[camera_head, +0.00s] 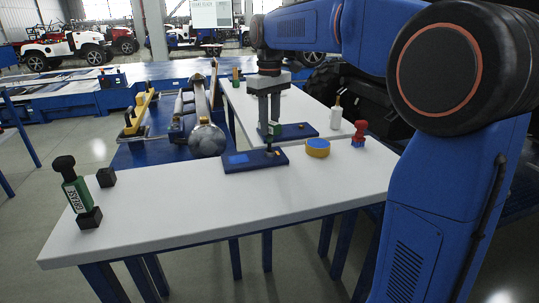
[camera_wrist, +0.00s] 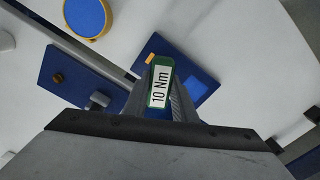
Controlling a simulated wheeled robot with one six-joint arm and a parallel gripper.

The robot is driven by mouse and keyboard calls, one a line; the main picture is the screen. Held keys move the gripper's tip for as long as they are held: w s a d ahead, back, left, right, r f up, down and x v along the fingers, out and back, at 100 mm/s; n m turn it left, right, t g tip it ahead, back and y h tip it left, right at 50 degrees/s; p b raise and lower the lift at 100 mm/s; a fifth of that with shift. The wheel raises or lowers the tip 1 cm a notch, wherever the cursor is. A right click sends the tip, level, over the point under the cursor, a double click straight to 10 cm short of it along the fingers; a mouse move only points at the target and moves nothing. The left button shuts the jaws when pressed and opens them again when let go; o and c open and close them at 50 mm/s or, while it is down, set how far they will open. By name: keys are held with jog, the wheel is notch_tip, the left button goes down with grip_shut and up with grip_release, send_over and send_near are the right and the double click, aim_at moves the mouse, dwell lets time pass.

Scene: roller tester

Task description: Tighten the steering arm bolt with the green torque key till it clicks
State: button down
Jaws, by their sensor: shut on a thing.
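The green torque key (camera_wrist: 160,87), labelled "10 Nm", is between the two fingers of my gripper (camera_wrist: 158,105) in the wrist view. In the head view my gripper (camera_head: 271,128) points down and is shut on the key, with a dark shaft (camera_head: 269,147) below it. The shaft's lower end is over the front blue plate (camera_head: 250,165), which bears a lighter blue pad and a yellow spot. I cannot tell whether it touches. In the wrist view another blue plate (camera_wrist: 75,68) carries a small brown bolt-like piece (camera_wrist: 57,78). I cannot tell which piece is the steering arm bolt.
A yellow and blue round tin (camera_head: 317,149), a red piece (camera_head: 359,133) and a white bottle (camera_head: 336,114) stand right of the gripper. A green grease container (camera_head: 76,190) and a black block (camera_head: 106,177) stand at the left. The front white table (camera_head: 200,205) is mostly clear.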

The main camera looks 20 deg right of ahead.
jog(key=m, duration=0.5)
dwell(0.4)
jog(key=shift+m, duration=1.1)
jog(key=shift+n, duration=0.3)
jog(key=shift+r, duration=1.55)
jog(key=shift+r, duration=1.95)
